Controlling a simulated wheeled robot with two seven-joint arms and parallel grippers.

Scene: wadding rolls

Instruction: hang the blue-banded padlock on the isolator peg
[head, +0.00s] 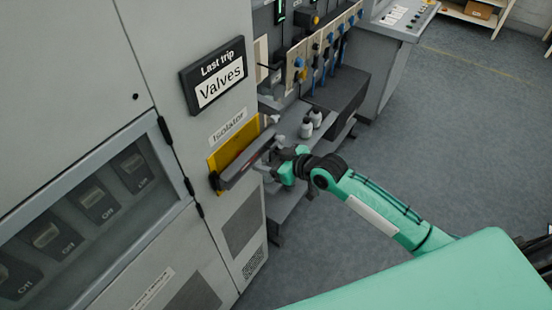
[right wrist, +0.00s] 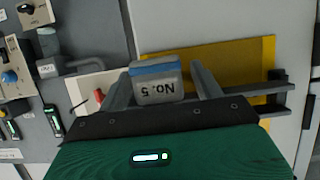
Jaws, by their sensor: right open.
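The blue-banded padlock (right wrist: 157,88), a grey body marked "No. 5" upside down, shows in the right wrist view in front of the isolator's yellow plate (right wrist: 240,55). My right gripper (right wrist: 164,70) is open, with one finger on each side of the padlock and a gap visible at the right finger. In the head view, my right gripper (head: 277,158) is beside the outer end of the dark isolator handle (head: 240,168). The padlock's shackle is hidden, and I cannot tell whether it is around the peg. My left gripper is out of view.
The grey cabinet (head: 215,45) carries a "Last trip Valves" sign (head: 218,75) above the isolator. A board (head: 300,68) with switches and cables stands behind. Small bottles (head: 307,128) stand on the grey bench. The floor (head: 430,130) at right is clear.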

